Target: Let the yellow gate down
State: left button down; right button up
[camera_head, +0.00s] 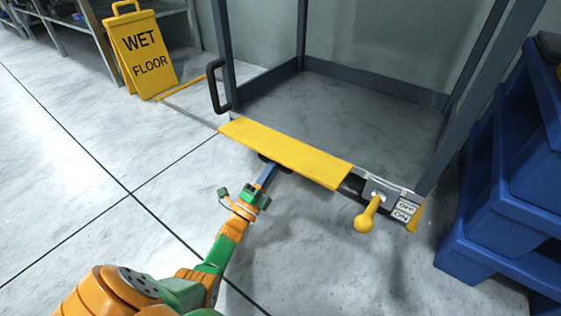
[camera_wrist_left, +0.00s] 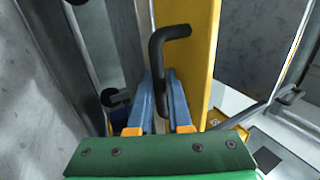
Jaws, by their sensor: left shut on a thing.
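The yellow gate (camera_head: 285,152) is a flat yellow panel across the front of the grey metal frame. It also shows in the left wrist view as a yellow strip (camera_wrist_left: 186,60). A black bent handle (camera_wrist_left: 166,45) sits on it. My left gripper (camera_head: 267,174) is at the near side of the gate, shut on the handle. In the left wrist view the blue fingers (camera_wrist_left: 163,100) lie on both sides of the handle's lower part. In the head view the gate's edge mostly hides the handle. My right gripper is not in view.
A yellow lever (camera_head: 367,215) with ON and OFF labels (camera_head: 404,212) is right of the gate. A black door handle (camera_head: 217,86) is on the left post. The left floor is clear.

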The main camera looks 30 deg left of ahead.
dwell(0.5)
pick_arm(q)
jog(key=c, duration=0.9)
grip_release()
jog(key=shift+r, duration=0.1)
jog(key=shift+o, duration=0.2)
